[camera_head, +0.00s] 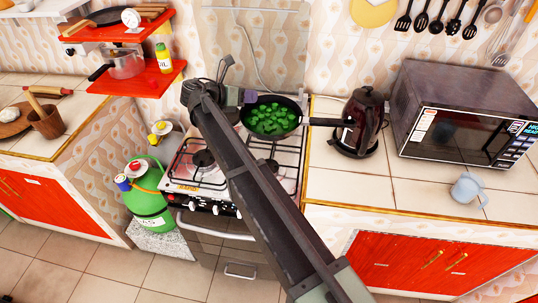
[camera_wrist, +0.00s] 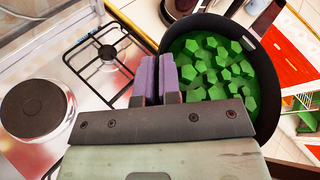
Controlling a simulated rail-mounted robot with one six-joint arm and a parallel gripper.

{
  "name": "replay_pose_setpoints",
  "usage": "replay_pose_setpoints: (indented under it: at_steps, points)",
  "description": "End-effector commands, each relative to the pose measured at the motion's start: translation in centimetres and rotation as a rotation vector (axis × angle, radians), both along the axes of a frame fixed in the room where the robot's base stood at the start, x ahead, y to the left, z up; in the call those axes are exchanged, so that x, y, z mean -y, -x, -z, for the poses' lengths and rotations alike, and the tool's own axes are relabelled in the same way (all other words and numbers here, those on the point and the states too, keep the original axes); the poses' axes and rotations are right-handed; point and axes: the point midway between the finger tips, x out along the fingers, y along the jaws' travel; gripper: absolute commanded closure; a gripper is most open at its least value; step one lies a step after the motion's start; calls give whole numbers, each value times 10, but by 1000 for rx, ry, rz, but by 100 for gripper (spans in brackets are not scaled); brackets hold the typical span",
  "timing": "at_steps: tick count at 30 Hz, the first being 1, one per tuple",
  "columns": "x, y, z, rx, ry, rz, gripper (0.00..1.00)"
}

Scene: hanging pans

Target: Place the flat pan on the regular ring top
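In the wrist view the pan (camera_wrist: 222,70) lies right of my fingers, partly hidden by my gripper. My gripper (camera_head: 241,97) is just left of the pan in the head view. The wrist view shows an empty gas ring (camera_wrist: 107,52) with a wire grate and a solid round plate (camera_wrist: 36,110) on the stove.
A kettle (camera_head: 360,122) and a microwave (camera_head: 465,120) stand on the counter right of the stove. A light blue mug (camera_head: 467,190) is near the counter's front. A red shelf (camera_head: 165,78) with a pot is at upper left. A green gas cylinder (camera_head: 148,203) stands left of the stove.

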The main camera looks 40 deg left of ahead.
Motion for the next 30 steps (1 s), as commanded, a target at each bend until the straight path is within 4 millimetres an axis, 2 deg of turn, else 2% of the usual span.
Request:
replay_pose_setpoints:
  at_steps: [1, 3, 8, 11, 14, 18, 24, 27, 30]
  points:
    - [-9, -4, 1, -1, 6, -6, 100]
    - [-14, -6, 1, -3, 14, -15, 100]
    - [-15, -6, 3, -9, 29, -29, 100]
    - [-15, -6, 15, -10, 28, -29, 100]
    - [-15, -6, 41, -10, 28, -29, 100]
    - [-15, -6, 89, -9, 28, -29, 100]
    - [-15, -6, 149, -9, 28, -29, 100]
    - [-15, -6, 163, -9, 28, -29, 100]
    - [-15, -6, 162, -9, 28, -29, 100]
